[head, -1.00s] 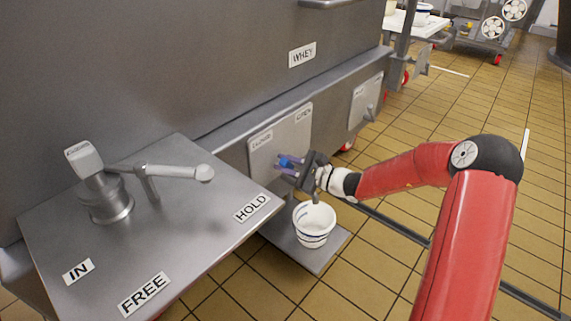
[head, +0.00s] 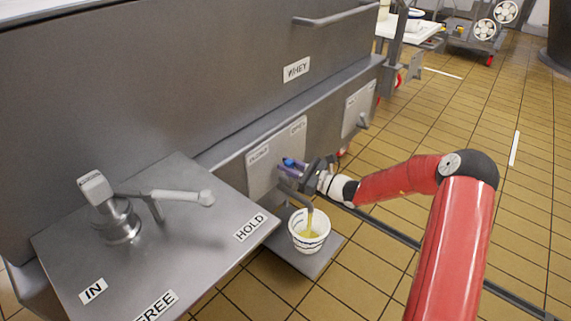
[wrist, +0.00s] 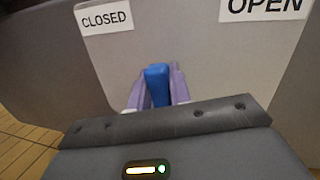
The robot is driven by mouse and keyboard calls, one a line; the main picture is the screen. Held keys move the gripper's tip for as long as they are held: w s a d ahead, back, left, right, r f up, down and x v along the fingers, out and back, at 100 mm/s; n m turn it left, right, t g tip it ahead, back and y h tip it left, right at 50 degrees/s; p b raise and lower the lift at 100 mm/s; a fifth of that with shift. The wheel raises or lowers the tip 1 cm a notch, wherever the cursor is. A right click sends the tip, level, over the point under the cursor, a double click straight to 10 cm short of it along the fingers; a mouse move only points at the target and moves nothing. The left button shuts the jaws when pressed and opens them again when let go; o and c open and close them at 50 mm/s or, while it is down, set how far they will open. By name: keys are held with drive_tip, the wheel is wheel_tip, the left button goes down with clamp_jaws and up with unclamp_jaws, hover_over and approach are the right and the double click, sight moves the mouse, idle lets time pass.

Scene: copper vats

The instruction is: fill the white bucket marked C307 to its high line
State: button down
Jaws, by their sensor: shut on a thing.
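The white bucket (head: 312,243) stands upright on a low grey shelf (head: 329,252) under a spout. Yellow liquid (head: 309,224) runs from the spout into it and shows inside. The marking C307 and the high line cannot be read at this size. My gripper (head: 288,165) is shut on a blue tap handle (head: 291,161) in front of a panel with CLOSED and OPEN labels. In the wrist view, the blue handle (wrist: 157,84) sits between the purple fingers, between the CLOSED label (wrist: 104,17) and the OPEN label (wrist: 266,6).
A large grey vat marked WHEY (head: 296,69) stands behind the tap. A metal plate (head: 190,262) with a lever (head: 175,196) and labels HOLD, FREE and IN is at the left. A second panel (head: 358,107) is farther right. Tiled floor at the right is open.

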drive_tip(key=shift+w+d+m+t+p, duration=0.15)
drive_tip(key=shift+w+d+m+p, duration=0.2)
drive_tip(key=shift+m, duration=0.35)
drive_tip(key=shift+w+d+m+t+p, duration=0.2)
drive_tip(key=shift+w+m+p, duration=0.2)
drive_tip(key=shift+m, duration=0.3)
drive_tip(key=c, duration=1.3)
unclamp_jaws()
drive_tip(key=shift+s+d, duration=0.1)
drive_tip(key=v, duration=0.7)
drive_tip(key=shift+s+d+f, duration=0.1)
drive_tip(key=shift+d+f, duration=0.05)
drive_tip(key=shift+d, duration=0.15)
